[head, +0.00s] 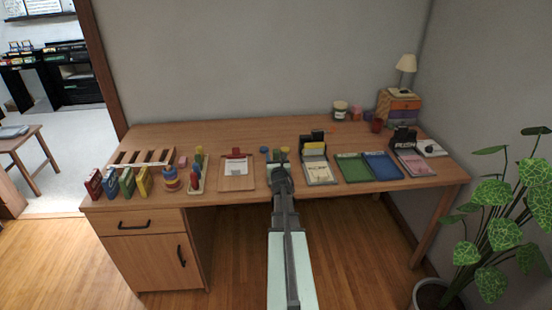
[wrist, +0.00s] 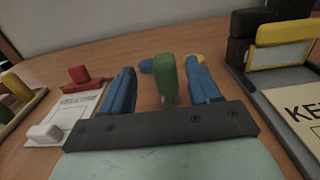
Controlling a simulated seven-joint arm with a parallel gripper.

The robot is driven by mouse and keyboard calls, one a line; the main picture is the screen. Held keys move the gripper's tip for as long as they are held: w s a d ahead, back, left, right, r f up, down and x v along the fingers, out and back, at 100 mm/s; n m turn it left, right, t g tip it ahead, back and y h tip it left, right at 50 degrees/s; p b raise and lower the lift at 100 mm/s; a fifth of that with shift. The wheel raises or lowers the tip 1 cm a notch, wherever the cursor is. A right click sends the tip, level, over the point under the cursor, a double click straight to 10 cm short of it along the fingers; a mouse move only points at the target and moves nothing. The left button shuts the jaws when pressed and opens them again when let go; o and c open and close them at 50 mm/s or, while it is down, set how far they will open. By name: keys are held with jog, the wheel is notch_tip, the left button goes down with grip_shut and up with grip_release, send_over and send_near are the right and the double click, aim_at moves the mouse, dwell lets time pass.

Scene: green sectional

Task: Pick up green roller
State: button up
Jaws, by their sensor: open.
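The green roller (wrist: 166,72) stands roughly upright on the desk in the wrist view, with a rounded green top and a paler lower end. My gripper (wrist: 160,80) is open, with one blue finger on each side of the roller. Gaps show between the roller and both fingers, and I cannot tell whether its base is fully between them in depth. In the head view my gripper (head: 277,157) is over the front middle of the desk, and my arm largely hides the roller there.
Behind the roller lie a blue piece (wrist: 147,66) and a yellow piece (wrist: 197,57). A clipboard with a red clip (wrist: 82,76) is at left. Blue and green folders (head: 368,167) lie farther right on the desk.

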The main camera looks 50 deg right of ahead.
aim_at(276, 155)
jog(key=x, duration=0.5)
jog(key=shift+s+d+f, duration=0.15)
jog(key=shift+s+f, duration=0.05)
jog(key=shift+f, duration=0.1)
jog(key=shift+c, duration=0.2)
jog(key=c, duration=1)
jog(key=shift+r, duration=0.1)
